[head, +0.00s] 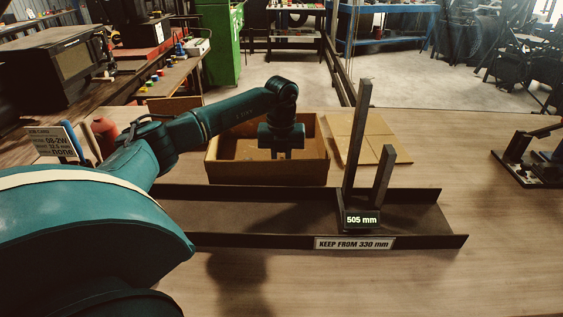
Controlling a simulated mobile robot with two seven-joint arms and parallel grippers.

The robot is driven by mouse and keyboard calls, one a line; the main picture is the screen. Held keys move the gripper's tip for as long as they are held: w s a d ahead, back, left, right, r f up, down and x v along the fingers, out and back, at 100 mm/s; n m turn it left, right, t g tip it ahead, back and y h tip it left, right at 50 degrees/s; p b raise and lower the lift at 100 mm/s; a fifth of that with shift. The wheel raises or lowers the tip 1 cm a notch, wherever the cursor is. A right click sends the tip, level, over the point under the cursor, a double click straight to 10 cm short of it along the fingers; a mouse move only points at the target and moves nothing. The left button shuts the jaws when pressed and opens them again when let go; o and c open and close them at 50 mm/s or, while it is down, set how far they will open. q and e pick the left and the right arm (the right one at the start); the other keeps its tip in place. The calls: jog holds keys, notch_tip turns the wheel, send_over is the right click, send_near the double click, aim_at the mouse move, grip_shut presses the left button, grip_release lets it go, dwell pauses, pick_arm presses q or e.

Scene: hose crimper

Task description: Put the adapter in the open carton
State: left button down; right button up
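The open carton (225,172) is a brown box with an open top, behind the dark measuring tray at the middle of the bench. My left gripper (281,155) points down into the carton's opening, in front of its back wall. Its fingertips are small and dark, and I cannot tell whether they are apart or hold anything. I cannot make out the adapter; part of the carton's floor is hidden by its front wall and my gripper. My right gripper is not in view.
Flat cardboard (360,130) lies right of the carton. A job card (50,140) stands left. A black device (540,160) sits far right.

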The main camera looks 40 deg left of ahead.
pick_arm(q)
jog(key=shift+f, duration=0.35)
jog(key=shift+f, duration=0.2)
jog(key=c, duration=1.3)
grip_release()
jog(key=shift+r, duration=0.1)
notch_tip(320, 180, up, 12)
jog(key=shift+r+b, duration=0.15)
jog(key=shift+b, duration=0.45)
